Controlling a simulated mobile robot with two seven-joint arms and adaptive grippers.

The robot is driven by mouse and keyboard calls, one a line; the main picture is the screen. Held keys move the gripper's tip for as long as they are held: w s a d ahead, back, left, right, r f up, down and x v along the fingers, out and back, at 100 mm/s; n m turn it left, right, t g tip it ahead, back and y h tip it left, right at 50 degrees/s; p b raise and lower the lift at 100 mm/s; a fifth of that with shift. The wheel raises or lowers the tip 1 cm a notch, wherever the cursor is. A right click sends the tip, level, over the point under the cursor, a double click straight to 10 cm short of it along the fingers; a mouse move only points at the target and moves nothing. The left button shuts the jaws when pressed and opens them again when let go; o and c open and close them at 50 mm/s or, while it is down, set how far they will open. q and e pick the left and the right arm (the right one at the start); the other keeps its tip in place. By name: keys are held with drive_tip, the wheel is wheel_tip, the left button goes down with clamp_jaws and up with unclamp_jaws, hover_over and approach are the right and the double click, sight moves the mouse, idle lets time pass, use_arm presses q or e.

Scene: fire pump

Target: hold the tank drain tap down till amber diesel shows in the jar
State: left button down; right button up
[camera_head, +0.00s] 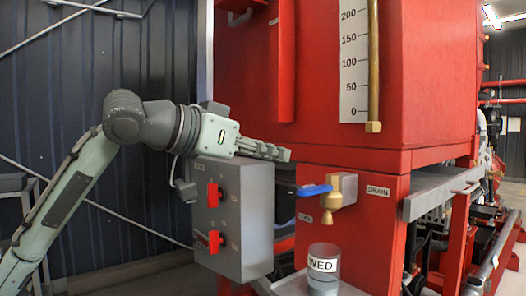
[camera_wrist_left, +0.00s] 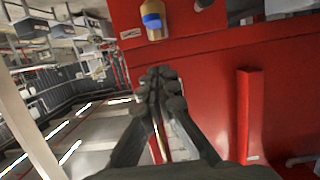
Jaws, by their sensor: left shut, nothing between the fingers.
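The drain tap (camera_head: 334,198) is brass with a blue lever (camera_head: 314,190) that points left, roughly level. It sits on the red tank stand beside a DRAIN label. The jar (camera_head: 323,270), marked WED, stands upright below the spout; its lower part looks grey, with no amber visible. My left gripper (camera_head: 287,155) is shut and empty, up and to the left of the lever, apart from it. In the left wrist view the shut fingers (camera_wrist_left: 161,76) lie in front of the red panel, with the tap (camera_wrist_left: 153,18) beyond them at the top. My right gripper is out of view.
A grey control box (camera_head: 232,215) with red switches stands left of the tap, under my left wrist. The red tank (camera_head: 330,60) with a gauge scale (camera_head: 354,65) rises above. The jar stands on a grey tray (camera_head: 290,286). Pipework fills the right.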

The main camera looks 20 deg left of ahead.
sight(315, 190)
use_arm(q)
drive_tip(key=w+d+f, duration=0.2)
drive_tip(key=w+f, duration=0.2)
drive_tip(key=f, duration=0.1)
drive_tip(key=shift+d, duration=0.4)
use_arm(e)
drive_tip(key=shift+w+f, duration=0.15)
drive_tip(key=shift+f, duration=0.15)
use_arm(q)
drive_tip(key=shift+w+f, duration=0.1)
drive_tip(key=shift+f, duration=0.1)
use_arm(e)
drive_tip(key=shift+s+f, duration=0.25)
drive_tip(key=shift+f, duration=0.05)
